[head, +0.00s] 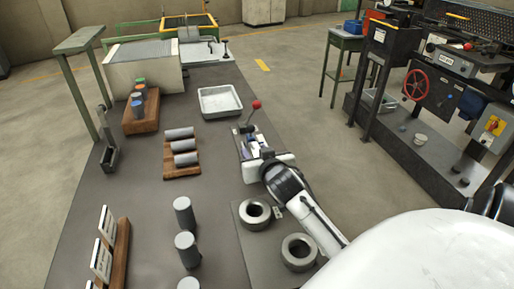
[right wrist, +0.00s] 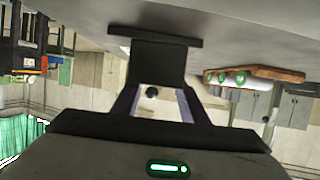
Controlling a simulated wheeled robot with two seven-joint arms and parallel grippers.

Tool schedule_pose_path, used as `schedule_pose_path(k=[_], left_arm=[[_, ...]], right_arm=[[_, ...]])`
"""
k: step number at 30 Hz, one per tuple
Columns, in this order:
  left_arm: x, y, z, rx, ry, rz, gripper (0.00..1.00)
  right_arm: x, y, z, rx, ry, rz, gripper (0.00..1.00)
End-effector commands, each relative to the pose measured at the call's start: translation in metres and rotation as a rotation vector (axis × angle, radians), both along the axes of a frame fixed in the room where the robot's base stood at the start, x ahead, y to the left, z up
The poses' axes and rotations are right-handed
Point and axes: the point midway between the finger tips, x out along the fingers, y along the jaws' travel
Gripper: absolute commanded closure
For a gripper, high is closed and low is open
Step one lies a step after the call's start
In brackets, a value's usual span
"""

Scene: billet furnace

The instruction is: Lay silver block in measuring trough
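Three silver cylindrical blocks (head: 183,146) lie on a wooden rack (head: 170,171) at mid-table in the head view. More grey cylinders (head: 184,213) stand upright nearer the front. I cannot tell which one is the silver block. My right gripper (head: 249,147) is at the table's right side, right of the rack, beside a red-knobbed lever. In the right wrist view its dark fingers (right wrist: 155,75) converge, and their opening is unclear. My left gripper is out of view.
A white tray (head: 220,113) stands behind my right gripper. Two thick grey rings (head: 298,252) lie on a plate at the front right. A wooden rack with coloured-end cylinders (head: 150,119) stands at the back left. White cards (head: 101,260) stand front left. Bare table lies around the middle.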

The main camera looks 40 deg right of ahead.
Motion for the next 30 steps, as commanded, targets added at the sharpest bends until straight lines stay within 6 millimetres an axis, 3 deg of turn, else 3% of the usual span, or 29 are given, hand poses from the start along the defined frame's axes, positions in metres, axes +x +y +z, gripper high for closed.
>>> schedule_pose_path(k=[1,13,24,30], left_arm=[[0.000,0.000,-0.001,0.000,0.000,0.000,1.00],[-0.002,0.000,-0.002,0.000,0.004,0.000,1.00],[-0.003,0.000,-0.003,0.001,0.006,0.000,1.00],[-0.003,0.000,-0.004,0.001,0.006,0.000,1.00]], right_arm=[[-0.006,-0.004,-0.014,0.010,0.030,-0.014,0.55],[-0.013,-0.001,-0.014,0.013,0.036,-0.017,0.55],[-0.064,0.035,0.017,0.015,0.017,-0.005,0.55],[-0.082,0.044,0.032,0.005,0.007,-0.003,0.55]])
